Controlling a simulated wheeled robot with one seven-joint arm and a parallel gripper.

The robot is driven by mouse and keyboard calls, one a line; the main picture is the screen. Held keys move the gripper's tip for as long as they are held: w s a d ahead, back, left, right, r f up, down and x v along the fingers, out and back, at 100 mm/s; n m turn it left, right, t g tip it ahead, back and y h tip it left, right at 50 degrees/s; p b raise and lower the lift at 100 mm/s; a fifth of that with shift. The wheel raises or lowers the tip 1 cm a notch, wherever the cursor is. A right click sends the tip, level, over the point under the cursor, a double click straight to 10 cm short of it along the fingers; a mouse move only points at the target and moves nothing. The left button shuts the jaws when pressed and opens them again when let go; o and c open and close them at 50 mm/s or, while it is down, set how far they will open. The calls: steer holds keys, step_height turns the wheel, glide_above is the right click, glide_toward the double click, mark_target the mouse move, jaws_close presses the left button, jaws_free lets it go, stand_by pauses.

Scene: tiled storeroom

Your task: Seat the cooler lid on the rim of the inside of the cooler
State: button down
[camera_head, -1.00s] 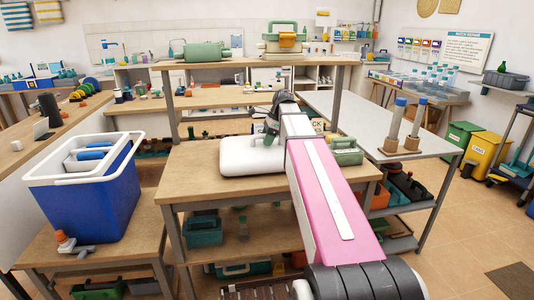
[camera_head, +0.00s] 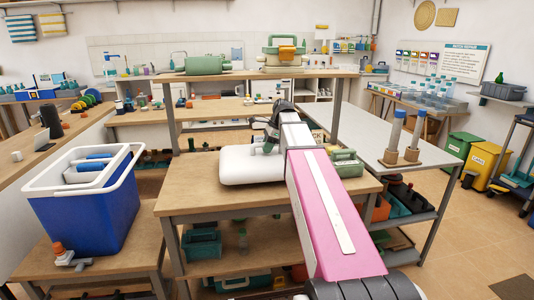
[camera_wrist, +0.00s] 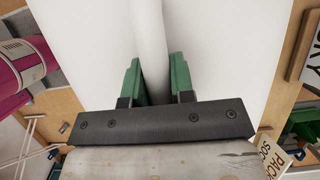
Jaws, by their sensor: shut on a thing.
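In the wrist view, the green fingers (camera_wrist: 156,82) are shut on the white raised handle (camera_wrist: 149,35) of the lid. The lid is level and at or just above the bench top; I cannot tell whether it touches. The blue cooler (camera_head: 88,215) with a white rim (camera_head: 38,184) stands open at the left, with white and blue items (camera_head: 88,172) inside.
The cooler stands on a low wooden table (camera_head: 110,262) left of the bench (camera_head: 185,200). A gap separates the two. A green box (camera_head: 345,168) sits right of the lid. An upper shelf (camera_head: 250,76) with a post stands behind. Bottles (camera_head: 395,135) stand on the grey table at right.

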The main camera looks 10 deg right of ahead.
step_height(320, 180, up, 3)
steer(key=shift+r, duration=0.2)
steer(key=a+r, duration=0.6)
steer(key=a, duration=0.5)
steer(key=shift+s+a+r, duration=0.15)
steer(key=shift+a+r, duration=0.15)
steer(key=shift+a, duration=0.05)
